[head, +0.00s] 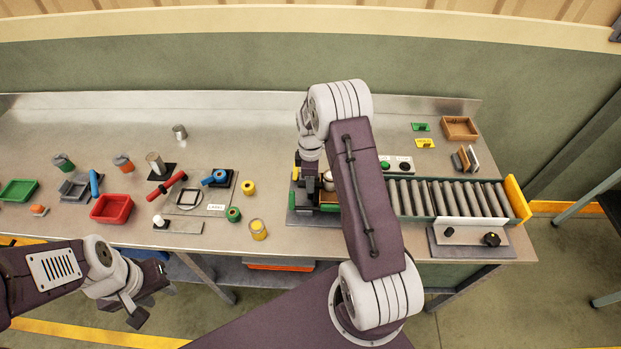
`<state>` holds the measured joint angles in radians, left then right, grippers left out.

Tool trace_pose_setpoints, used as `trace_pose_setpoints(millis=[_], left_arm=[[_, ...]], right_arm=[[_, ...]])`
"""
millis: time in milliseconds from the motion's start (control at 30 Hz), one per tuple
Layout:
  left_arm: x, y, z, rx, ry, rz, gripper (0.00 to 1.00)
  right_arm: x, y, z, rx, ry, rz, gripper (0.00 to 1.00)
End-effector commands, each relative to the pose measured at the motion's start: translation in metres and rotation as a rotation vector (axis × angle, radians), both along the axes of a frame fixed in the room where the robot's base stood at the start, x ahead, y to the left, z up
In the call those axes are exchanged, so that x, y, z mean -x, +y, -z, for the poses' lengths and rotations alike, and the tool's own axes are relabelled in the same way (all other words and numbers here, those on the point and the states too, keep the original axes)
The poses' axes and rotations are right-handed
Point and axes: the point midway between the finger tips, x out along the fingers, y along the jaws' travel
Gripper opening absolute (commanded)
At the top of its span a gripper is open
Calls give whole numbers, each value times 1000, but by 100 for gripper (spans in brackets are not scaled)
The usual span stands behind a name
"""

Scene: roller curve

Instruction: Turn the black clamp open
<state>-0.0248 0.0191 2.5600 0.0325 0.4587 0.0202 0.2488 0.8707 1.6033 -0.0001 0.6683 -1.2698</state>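A black knob-like piece (492,239) sits on a grey base plate with a white bar, in front of the rollers on the right; it may be the black clamp, but I cannot tell for sure. Its turned position is too small to read. My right gripper (308,184) points down at the left end of the roller line, well left of that piece. My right arm hides part of this area, and the fingers are too small to read. My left gripper (143,300) hangs in front of the table's front edge, away from the fixtures; its finger opening is unclear.
The roller conveyor (450,198) ends at a yellow stop (517,199) on the right. A red tray (111,208), a red-handled piece (167,188), a blue-handled piece (217,177) and yellow and green rolls stand left of centre. A wooden box (460,128) is back right.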

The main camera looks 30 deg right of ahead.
Motion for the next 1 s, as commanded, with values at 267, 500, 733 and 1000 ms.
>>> trace_pose_setpoints(millis=[267,500,733,1000], left_arm=[[0,0,0,0,0,0,36],[0,0,0,0,0,0,36],[0,0,1,0,0,0,36],[0,0,3,0,0,0,36]], right_arm=[[0,0,2,1,-1,0,30],[0,0,2,1,-1,0,0],[0,0,2,0,0,32,0],[0,0,2,0,0,194,0]])
